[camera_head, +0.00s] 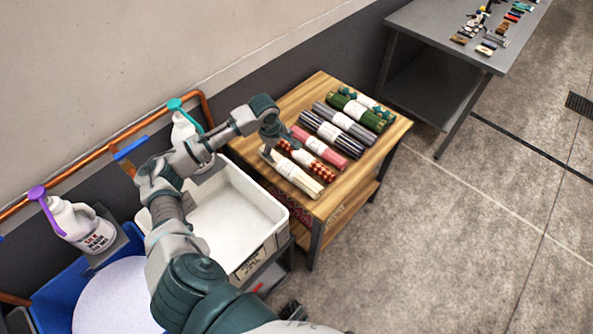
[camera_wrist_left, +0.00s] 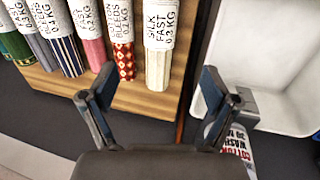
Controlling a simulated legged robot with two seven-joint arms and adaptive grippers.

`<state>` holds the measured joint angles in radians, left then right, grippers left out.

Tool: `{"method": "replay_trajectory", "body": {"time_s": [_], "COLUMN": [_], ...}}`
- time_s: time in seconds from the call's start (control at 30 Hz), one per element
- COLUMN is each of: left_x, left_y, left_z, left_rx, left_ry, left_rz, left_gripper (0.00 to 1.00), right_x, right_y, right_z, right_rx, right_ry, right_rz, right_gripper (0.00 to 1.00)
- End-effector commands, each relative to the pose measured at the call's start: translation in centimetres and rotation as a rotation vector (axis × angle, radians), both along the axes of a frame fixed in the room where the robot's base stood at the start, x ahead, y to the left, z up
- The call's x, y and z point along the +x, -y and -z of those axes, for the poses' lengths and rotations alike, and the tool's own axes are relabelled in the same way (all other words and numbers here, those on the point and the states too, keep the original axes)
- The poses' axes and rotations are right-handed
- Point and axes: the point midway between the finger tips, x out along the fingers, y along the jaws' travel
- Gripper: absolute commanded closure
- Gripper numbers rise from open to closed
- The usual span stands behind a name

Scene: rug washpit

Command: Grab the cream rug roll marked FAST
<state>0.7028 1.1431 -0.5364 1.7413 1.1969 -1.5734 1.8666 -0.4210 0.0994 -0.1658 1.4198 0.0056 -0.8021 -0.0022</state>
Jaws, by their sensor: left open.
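The cream rug roll (camera_head: 296,177) lies at the near end of a row of rolls on the wooden table, with a white paper band around it. In the left wrist view the cream roll (camera_wrist_left: 158,70) shows its band, which reads SILK FAST 0.3 KG. My left gripper (camera_head: 279,142) is open and empty above the near end of the row. In the left wrist view its fingers (camera_wrist_left: 158,76) are spread to either side of the cream roll's end, and no contact shows. My right gripper is in neither view.
A red patterned roll (camera_wrist_left: 122,60) marked BLEEDS lies close beside the cream one; pink, striped, grey and green rolls follow on the wooden table (camera_head: 318,82). A white basin (camera_head: 230,215) adjoins the table. Jugs (camera_head: 82,226) stand by the wall. The floor at right is clear.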

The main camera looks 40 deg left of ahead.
Motion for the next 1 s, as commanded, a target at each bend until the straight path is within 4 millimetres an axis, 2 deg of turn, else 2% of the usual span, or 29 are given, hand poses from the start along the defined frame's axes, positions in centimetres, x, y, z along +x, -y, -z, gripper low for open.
{"method": "replay_trajectory", "body": {"time_s": [0.03, 0.1, 0.33, 0.43, 0.63, 0.9, 1.0], "left_x": [0.2, 0.6, 1.7, 2.0, 2.4, 3.2, 3.3], "left_y": [0.2, 0.3, 0.3, 0.2, 0.3, 0.5, 0.6], "left_z": [1.5, 3.2, 8.3, 9.7, 11.1, 15.0, 15.5], "left_rx": [-0.001, -0.001, -0.001, -0.002, -0.001, 0.001, 0.002], "left_ry": [-0.005, -0.006, -0.004, -0.003, -0.001, -0.002, -0.001], "left_rz": [0.001, 0.003, 0.004, 0.006, 0.008, 0.007, 0.007], "left_gripper": [0.13, 0.13, 0.13, 0.13, 0.13, 0.13, 0.13], "right_x": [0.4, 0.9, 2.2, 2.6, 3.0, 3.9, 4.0], "right_y": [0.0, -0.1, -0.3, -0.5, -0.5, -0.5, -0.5], "right_z": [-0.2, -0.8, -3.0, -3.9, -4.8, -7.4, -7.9], "right_rx": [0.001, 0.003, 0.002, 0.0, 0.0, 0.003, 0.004], "right_ry": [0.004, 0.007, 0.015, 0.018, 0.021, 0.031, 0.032], "right_rz": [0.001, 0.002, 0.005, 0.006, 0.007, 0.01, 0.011], "right_gripper": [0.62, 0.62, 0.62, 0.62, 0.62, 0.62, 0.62]}}
